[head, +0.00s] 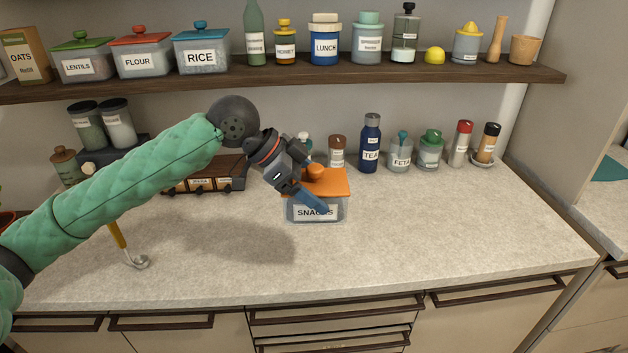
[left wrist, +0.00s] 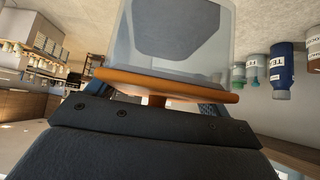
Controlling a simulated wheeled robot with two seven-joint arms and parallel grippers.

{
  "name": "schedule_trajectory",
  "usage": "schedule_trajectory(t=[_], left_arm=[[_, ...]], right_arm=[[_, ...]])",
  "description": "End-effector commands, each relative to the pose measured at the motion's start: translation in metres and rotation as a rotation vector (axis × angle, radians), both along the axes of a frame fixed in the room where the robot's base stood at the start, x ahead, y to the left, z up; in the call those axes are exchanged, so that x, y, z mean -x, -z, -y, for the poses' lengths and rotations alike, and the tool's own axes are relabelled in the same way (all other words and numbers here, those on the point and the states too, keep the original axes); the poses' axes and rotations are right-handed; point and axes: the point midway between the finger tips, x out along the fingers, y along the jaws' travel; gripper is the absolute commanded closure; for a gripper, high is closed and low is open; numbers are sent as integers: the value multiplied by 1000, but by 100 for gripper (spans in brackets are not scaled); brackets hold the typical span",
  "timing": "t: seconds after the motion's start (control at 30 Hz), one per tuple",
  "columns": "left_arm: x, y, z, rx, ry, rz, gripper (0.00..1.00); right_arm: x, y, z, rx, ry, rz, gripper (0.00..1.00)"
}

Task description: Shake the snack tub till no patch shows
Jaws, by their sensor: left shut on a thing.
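The snack tub (head: 333,213) is a clear box with an orange lid, an orange knob and a SNACKS label, upright at the middle of the counter. My left gripper (head: 312,188) is shut on its lid knob, with a blue finger crossing in front of the lid and label. I cannot tell whether the tub's base touches the counter. In the left wrist view the tub (left wrist: 222,35) appears inverted, with the orange lid (left wrist: 165,88) close to the gripper. A dark grey patch (left wrist: 178,30) with a rounded edge shows on or inside it. My right gripper is out of view.
Behind the tub stand a blue TEA bottle (head: 371,145), a FETA jar (head: 400,155) and several other containers. A dark rack (head: 240,178) is behind left. The shelf (head: 300,78) overhangs the back. The counter's right and front are clear.

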Motion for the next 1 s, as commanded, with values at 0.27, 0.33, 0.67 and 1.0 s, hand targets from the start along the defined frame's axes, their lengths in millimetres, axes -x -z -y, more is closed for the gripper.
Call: schedule_trajectory(t=[0.27, 0.33, 0.67, 1.0], left_arm=[[0, -39, 0, 0, 0, -1, 46], [1, 1, -2, -4, -3, -10, 46], [0, 27, 0, 1, 0, 0, 46], [3, 36, 0, 1, 1, -1, 46]], right_arm=[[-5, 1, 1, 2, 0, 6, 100], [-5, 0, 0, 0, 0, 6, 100], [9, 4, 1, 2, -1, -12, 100], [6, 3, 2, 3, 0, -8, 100]])
